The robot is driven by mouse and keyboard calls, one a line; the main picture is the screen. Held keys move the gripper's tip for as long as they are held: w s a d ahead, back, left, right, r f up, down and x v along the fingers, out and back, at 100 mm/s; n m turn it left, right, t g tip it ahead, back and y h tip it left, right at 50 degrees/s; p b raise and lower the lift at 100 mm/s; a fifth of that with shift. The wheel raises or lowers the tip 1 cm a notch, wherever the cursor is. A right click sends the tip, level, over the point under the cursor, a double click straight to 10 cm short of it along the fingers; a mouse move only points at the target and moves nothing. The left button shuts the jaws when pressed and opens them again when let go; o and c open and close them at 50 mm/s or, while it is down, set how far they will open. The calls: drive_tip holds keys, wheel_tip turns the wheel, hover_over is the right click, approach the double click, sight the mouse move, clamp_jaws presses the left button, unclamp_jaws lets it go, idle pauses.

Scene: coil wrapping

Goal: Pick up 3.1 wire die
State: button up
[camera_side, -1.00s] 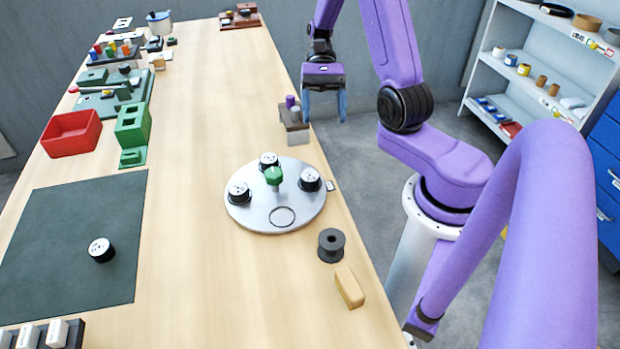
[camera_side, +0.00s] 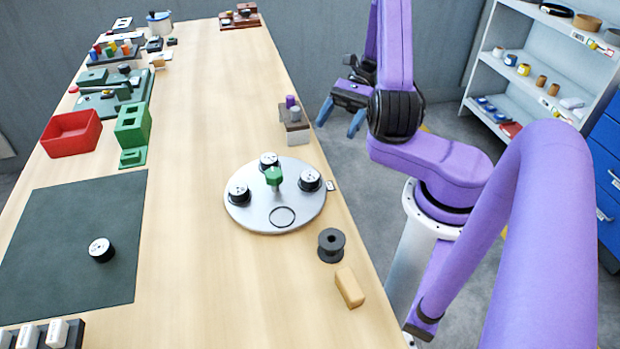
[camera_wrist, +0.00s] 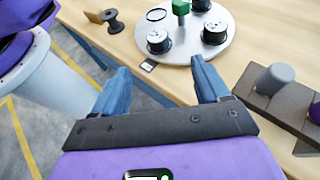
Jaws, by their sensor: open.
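Three black dies with white, marked tops stand on a round silver plate (camera_side: 250,217): left (camera_side: 239,193), back (camera_side: 269,162) and right (camera_side: 310,180). A fourth die (camera_side: 101,250) sits on the dark mat. The markings are too small to read, so I cannot tell which is 3.1. The plate also has an empty ring outline (camera_side: 282,217) and a green knob (camera_side: 273,176) at its middle. My gripper (camera_side: 340,118) is open and empty, beyond the table's right edge. In the wrist view the plate (camera_wrist: 183,62) lies ahead of my gripper (camera_wrist: 160,67).
A grey block with pegs (camera_side: 294,134) stands at the table edge near my gripper. A dark spool (camera_side: 331,246) and a tan block (camera_side: 349,288) lie in front of the plate. A red bin (camera_side: 71,134) and green fixture (camera_side: 133,130) stand left. The middle of the table is clear.

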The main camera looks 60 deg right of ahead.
approach(312, 173)
drive_tip(key=x, duration=0.4)
drive_tip(key=shift+w+a, duration=0.1)
drive_tip(key=shift+w, duration=0.15)
drive_tip(key=shift+s+x, duration=0.15)
drive_tip(key=shift+x, duration=1.15)
drive_tip(key=shift+s+x, duration=0.1)
drive_tip(key=shift+x, duration=1.2)
drive_tip(key=shift+f, duration=0.15)
drive_tip(key=c, duration=1.3)
drive_tip(key=shift+c, duration=0.2)
